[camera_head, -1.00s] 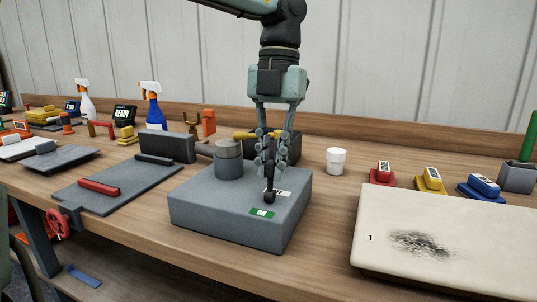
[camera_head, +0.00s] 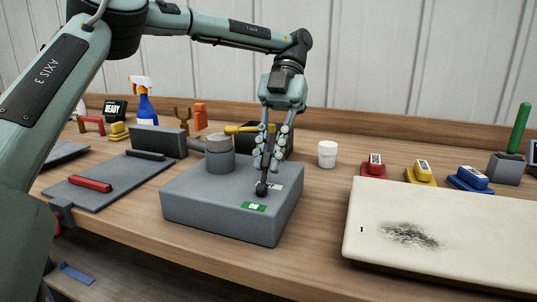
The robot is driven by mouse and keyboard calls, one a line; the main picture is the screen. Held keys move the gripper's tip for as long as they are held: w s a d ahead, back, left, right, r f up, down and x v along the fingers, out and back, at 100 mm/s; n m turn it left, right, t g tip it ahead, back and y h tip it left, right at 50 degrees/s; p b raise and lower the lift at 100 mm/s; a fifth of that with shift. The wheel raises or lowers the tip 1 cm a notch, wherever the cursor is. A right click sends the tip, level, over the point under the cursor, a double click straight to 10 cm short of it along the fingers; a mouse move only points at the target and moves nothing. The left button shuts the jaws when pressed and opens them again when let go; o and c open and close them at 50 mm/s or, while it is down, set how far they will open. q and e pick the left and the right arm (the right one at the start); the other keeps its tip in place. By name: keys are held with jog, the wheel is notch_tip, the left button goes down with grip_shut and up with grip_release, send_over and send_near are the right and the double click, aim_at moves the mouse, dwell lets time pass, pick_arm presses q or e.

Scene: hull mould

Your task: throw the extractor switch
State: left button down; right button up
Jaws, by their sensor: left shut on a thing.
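The extractor switch is a grey box (camera_head: 225,212) on the bench with a round grey post (camera_head: 219,155) on its top. A dark lever with a black knob (camera_head: 262,188) stands on the box. A green ON label (camera_head: 254,206) lies just in front of the knob, and a white label (camera_head: 272,185), partly hidden, lies behind it. My left gripper (camera_head: 268,165) points down over the box, shut on the lever, with the knob showing below its fingertips. The lever leans toward the green label. My right gripper does not show.
A white cup (camera_head: 327,154) stands right of the box. A pale panel numbered 1 (camera_head: 400,215) fills the right front. Red, yellow and blue blocks (camera_head: 420,172) sit behind it. A grey plate with a red bar (camera_head: 90,183) lies left.

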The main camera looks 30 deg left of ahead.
pick_arm(q)
jog(key=c, duration=1.5)
grip_release()
jog(key=shift+c, duration=0.2)
